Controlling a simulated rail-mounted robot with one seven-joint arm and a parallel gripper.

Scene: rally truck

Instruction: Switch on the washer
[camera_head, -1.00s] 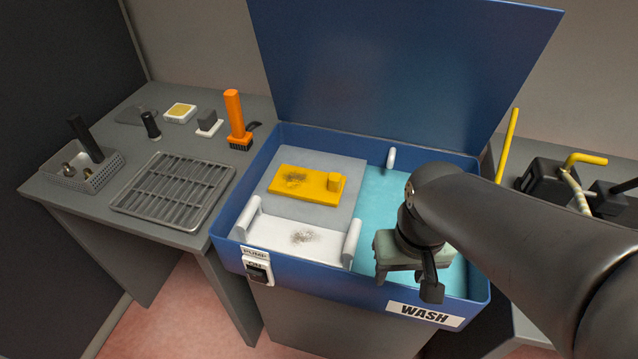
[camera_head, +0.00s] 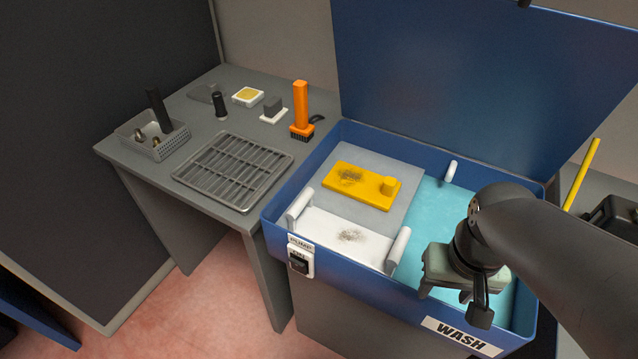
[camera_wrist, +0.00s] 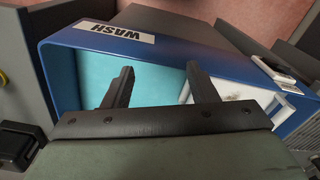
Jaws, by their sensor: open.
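The washer (camera_head: 365,301) is a blue open-topped basin with its lid raised behind it and a "WASH" label on its front. It also shows in the wrist view (camera_wrist: 190,44). Its switch (camera_head: 299,262) is a black rocker in a white plate under a "PUMP" label, at the front left corner. The switch plate appears at the upper right in the wrist view (camera_wrist: 272,68). My gripper (camera_head: 472,300) is over the right part of the basin, to the right of the switch and apart from it. In the wrist view its two fingers (camera_wrist: 160,84) are spread and empty.
Inside the basin, a yellow part (camera_head: 360,188) with a dark smudge lies on a grey plate beside turquoise liquid (camera_head: 430,205). On the left table stand an orange-handled brush (camera_head: 301,110), a grey rack (camera_head: 232,170) and a basket (camera_head: 150,140). Floor in front is clear.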

